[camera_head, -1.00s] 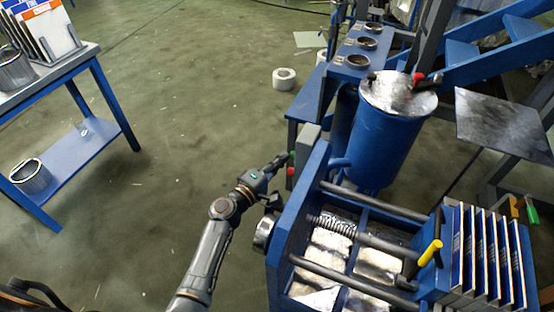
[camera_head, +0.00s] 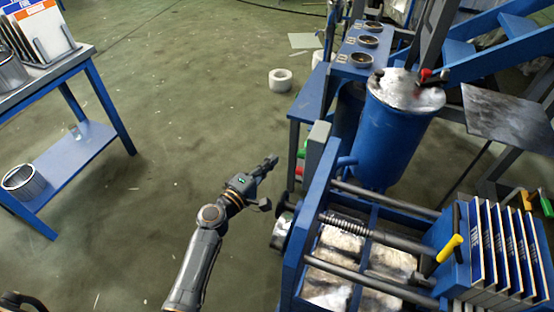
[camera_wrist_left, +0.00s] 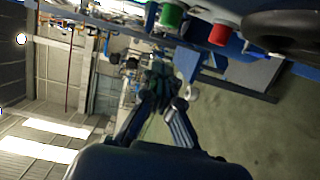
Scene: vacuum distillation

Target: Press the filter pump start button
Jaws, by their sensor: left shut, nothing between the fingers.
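The green start button (camera_head: 302,153) and the red button (camera_head: 299,171) sit on the left side of the filter press, below a grey box (camera_head: 320,131). Both show larger in the left wrist view, green (camera_wrist_left: 172,14) and red (camera_wrist_left: 219,33), at the top. My left gripper (camera_head: 272,161) is shut and empty. It points toward the buttons, with a visible gap to their left in the head view. Its fingers (camera_wrist_left: 158,78) show in the wrist view, below and left of the green button.
The blue filter press frame (camera_head: 313,215) with its plates (camera_head: 497,245) fills the lower right. A blue tank (camera_head: 392,135) stands behind it. A blue table (camera_head: 85,75) is at the left. Open floor (camera_head: 190,110) lies between.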

